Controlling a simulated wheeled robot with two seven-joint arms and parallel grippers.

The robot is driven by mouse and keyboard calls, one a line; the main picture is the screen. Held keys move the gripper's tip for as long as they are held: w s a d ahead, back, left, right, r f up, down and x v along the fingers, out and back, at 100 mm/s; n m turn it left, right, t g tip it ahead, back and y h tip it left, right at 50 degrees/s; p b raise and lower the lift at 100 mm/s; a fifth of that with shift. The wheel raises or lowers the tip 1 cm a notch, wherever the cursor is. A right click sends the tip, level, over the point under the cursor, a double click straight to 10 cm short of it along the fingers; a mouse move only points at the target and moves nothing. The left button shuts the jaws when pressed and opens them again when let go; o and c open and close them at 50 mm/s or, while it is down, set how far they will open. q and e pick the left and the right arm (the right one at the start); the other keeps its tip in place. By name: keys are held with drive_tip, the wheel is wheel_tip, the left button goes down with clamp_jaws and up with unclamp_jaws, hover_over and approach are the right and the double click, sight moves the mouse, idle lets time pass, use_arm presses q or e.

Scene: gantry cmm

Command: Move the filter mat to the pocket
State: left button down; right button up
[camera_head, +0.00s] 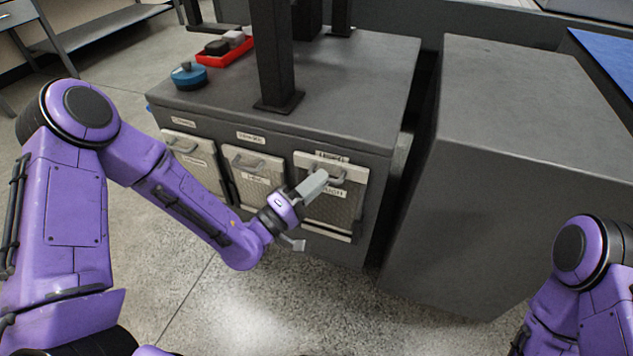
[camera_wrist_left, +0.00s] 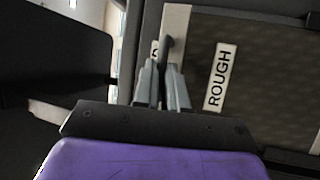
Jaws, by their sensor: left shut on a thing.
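Three framed filter mats with handles sit in the front of a dark grey cabinet. The right one, a filter mat (camera_head: 326,207) labelled ROUGH, has a pale frame and a brownish mesh face; it also shows in the left wrist view (camera_wrist_left: 270,75). My left gripper (camera_head: 321,177) is at its upper handle (camera_head: 341,180). In the left wrist view, the nearly closed fingers (camera_wrist_left: 165,72) are shut on the dark handle (camera_wrist_left: 167,47). The mat appears seated in its pocket, beneath a small label plate. My right gripper is out of view.
The middle mat (camera_head: 250,178) and left mat (camera_head: 188,150) sit beside it. On the cabinet top (camera_head: 350,75) are a dark post (camera_head: 273,60), a blue round pot (camera_head: 189,76) and a red tray (camera_head: 229,54). A grey block (camera_head: 520,100) stands right. The front floor is open.

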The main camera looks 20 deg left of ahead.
sight(335, 177)
use_arm(q)
drive_tip(key=shift+f, duration=0.3)
drive_tip(key=shift+f+b, duration=1.35)
drive_tip(key=shift+b, duration=0.05)
drive_tip(key=c, duration=1.1)
unclamp_jaws()
